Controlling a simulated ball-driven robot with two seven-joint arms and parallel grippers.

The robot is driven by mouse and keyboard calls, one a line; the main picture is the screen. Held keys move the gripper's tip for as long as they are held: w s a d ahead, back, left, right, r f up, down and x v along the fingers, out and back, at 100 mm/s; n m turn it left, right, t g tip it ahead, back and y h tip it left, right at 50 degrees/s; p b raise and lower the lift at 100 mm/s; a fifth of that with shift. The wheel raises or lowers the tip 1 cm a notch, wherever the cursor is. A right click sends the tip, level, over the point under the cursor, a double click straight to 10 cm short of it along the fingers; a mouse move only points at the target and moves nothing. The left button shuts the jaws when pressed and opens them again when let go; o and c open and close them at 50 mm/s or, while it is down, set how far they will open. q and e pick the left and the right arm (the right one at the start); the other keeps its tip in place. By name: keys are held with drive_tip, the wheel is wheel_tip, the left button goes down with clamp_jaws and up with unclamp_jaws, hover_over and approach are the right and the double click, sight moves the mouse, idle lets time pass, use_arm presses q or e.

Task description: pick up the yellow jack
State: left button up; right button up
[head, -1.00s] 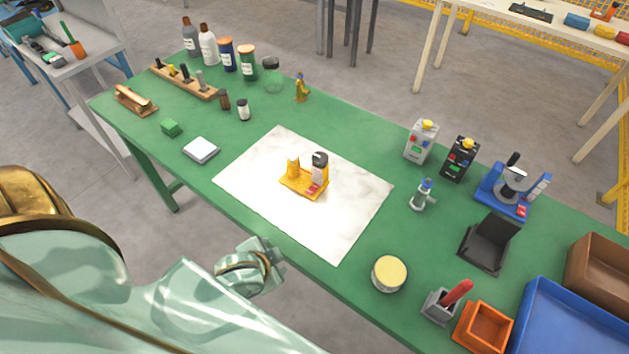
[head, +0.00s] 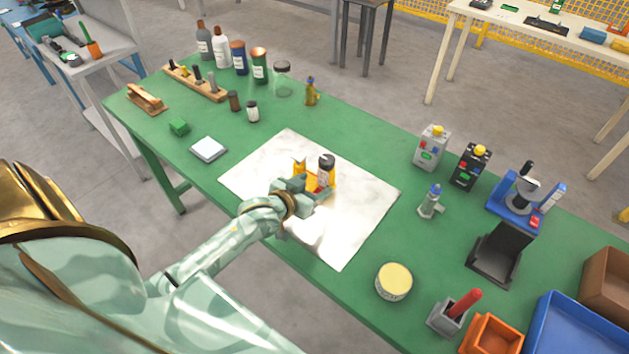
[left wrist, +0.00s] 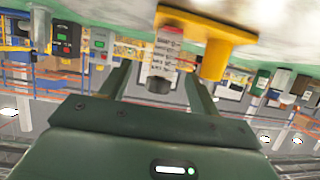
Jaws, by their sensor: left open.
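The yellow jack (head: 331,182) stands on a white marbled sheet (head: 352,222) on the green table. It has a yellow base, a yellow post and a dark-topped cylinder with a red and white label. My left gripper (head: 310,190) is in front of it and hides much of its base. In the left wrist view, which is upside down, the jack (left wrist: 214,55) shows beyond the fingers. There the labelled cylinder's dark end appears between the open fingers (left wrist: 158,88), and the yellow post is by the right finger. Contact cannot be told. My right gripper is not in view.
Bottles (head: 239,58), a wooden rack (head: 195,82) and a small brass item (head: 311,92) stand at the back left. Grey and black boxes (head: 432,148), a blue stand (head: 515,205), a round tin (head: 393,282) and bins (head: 490,335) are at the right. The sheet around the jack is clear.

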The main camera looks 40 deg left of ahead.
sight(323, 173)
use_arm(q)
drive_tip(key=shift+w+f, duration=0.25)
drive_tip(key=shift+w, duration=0.4)
drive_tip(key=x, duration=0.1)
drive_tip(key=b+x, duration=0.1)
drive_tip(key=x, duration=0.1)
drive_tip(key=b+x, duration=0.1)
drive_tip(key=x, duration=0.1)
drive_tip(key=shift+w+a+r, duration=0.15)
drive_tip(key=shift+a+r, duration=0.2)
drive_tip(key=shift+r, duration=0.05)
drive_tip(key=shift+r, duration=0.1)
drive_tip(key=shift+c, duration=0.3)
drive_tip(key=c, duration=1)
clamp_jaws()
drive_tip(key=shift+r, duration=0.1)
